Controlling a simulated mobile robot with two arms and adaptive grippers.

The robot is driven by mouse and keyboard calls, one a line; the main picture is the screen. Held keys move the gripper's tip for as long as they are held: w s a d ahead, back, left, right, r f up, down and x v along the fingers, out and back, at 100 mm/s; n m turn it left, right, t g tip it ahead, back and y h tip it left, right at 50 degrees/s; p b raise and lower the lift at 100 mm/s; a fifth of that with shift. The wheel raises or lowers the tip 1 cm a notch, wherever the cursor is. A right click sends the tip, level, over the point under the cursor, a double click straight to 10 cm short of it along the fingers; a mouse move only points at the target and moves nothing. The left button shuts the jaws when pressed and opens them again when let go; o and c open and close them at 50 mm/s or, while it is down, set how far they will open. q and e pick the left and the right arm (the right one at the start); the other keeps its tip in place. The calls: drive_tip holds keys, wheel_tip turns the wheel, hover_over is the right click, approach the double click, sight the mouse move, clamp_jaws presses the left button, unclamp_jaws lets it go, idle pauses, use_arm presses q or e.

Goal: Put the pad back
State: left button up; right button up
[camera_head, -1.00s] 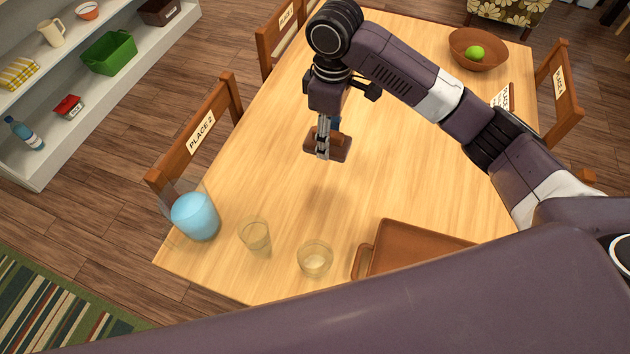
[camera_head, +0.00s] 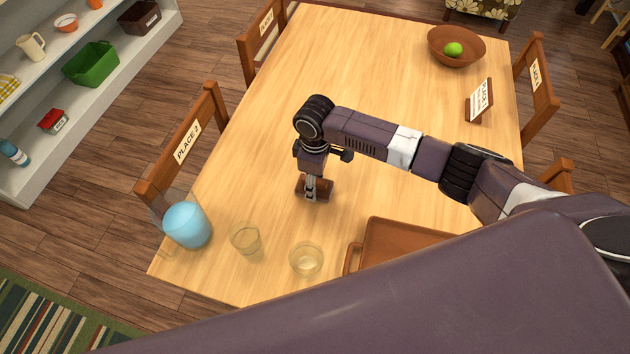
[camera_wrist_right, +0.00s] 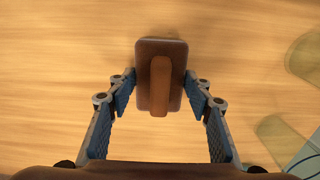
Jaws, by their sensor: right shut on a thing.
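The pad (camera_head: 325,188) is a small dark brown block with a lighter brown raised grip along its middle. My right gripper (camera_head: 311,196) points down and is shut on it, over the middle of the wooden table (camera_head: 270,130). In the right wrist view the pad (camera_wrist_right: 147,101) sits between the two fingertips of my right gripper (camera_wrist_right: 160,84). The pad is at or just above the tabletop; I cannot tell whether it touches. My left gripper is not in view.
A blue-filled jug (camera_head: 187,226), two clear glasses (camera_head: 245,238) and a brown tray (camera_head: 395,236) stand along the near side. A bowl (camera_head: 456,47) with a green ball and a card stand (camera_head: 480,101) are at the far right. The tabletop left of the arm is clear.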

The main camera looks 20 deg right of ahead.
drive_tip(key=shift+f, duration=0.15)
drive_tip(key=o, duration=1)
wheel_tip(320, 180, up, 12)
drive_tip(key=shift+r+b, duration=0.15)
drive_tip(key=shift+b, duration=0.7)
